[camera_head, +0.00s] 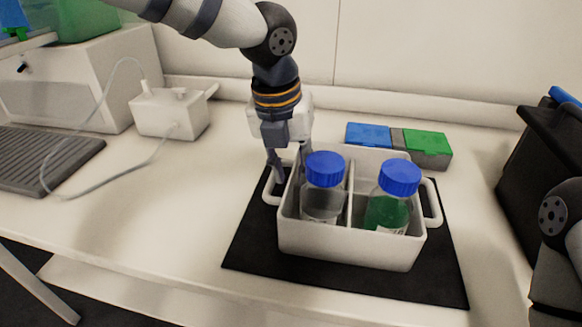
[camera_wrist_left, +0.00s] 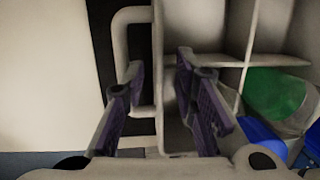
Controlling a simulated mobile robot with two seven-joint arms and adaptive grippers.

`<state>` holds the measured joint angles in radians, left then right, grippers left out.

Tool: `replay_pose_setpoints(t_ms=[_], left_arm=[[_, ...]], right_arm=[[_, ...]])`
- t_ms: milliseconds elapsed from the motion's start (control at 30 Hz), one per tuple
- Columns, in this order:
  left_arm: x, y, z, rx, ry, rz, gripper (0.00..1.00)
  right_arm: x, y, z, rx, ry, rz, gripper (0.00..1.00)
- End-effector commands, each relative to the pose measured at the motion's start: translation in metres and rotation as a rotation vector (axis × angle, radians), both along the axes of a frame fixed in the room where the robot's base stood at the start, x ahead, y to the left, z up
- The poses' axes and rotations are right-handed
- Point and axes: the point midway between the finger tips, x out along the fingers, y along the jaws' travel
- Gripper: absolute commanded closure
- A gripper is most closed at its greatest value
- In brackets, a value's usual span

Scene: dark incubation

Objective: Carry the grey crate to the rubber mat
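The grey crate (camera_head: 345,247) stands upright on the black rubber mat (camera_head: 246,243), within its edges as far as I see. A divider splits it; a clear bottle (camera_head: 323,190) and a bottle with green contents (camera_head: 390,203), both blue-capped, stand inside. My left gripper (camera_head: 288,172) is down at the crate's left end, by the left handle (camera_head: 268,186). In the left wrist view, its fingers (camera_wrist_left: 160,90) are apart, with the crate wall between them; one finger overlaps the handle (camera_wrist_left: 122,45). I cannot tell whether they touch. My right gripper is out of view.
A blue and green box (camera_head: 400,143) lies behind the crate. A white device with a tube (camera_head: 168,113) and a grey ribbed plate (camera_head: 45,158) are at left. A black container (camera_head: 540,150) stands at right. The bench left of the mat is clear.

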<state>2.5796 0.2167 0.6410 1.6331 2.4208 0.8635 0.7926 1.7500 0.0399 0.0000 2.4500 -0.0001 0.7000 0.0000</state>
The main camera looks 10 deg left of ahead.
Motion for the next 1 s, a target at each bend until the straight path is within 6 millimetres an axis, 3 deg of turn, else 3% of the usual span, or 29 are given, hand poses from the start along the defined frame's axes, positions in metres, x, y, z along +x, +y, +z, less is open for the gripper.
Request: replay_pose_setpoints(t_ms=[167,400,600,733,1000], left_arm=[[0.000,0.000,0.007,-0.002,-0.003,0.001,0.74],[-0.010,0.006,0.070,-0.004,-0.008,0.001,0.74],[-0.016,0.010,0.109,-0.001,-0.002,0.001,0.74],[-0.017,0.012,0.118,-0.001,0.001,0.000,0.74],[-0.017,0.012,0.118,-0.001,0.003,0.000,0.74]], right_arm=[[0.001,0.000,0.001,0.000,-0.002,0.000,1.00],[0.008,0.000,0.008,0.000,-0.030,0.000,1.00],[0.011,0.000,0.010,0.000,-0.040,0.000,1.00],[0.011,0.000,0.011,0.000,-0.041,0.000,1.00],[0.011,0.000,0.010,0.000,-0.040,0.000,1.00]])
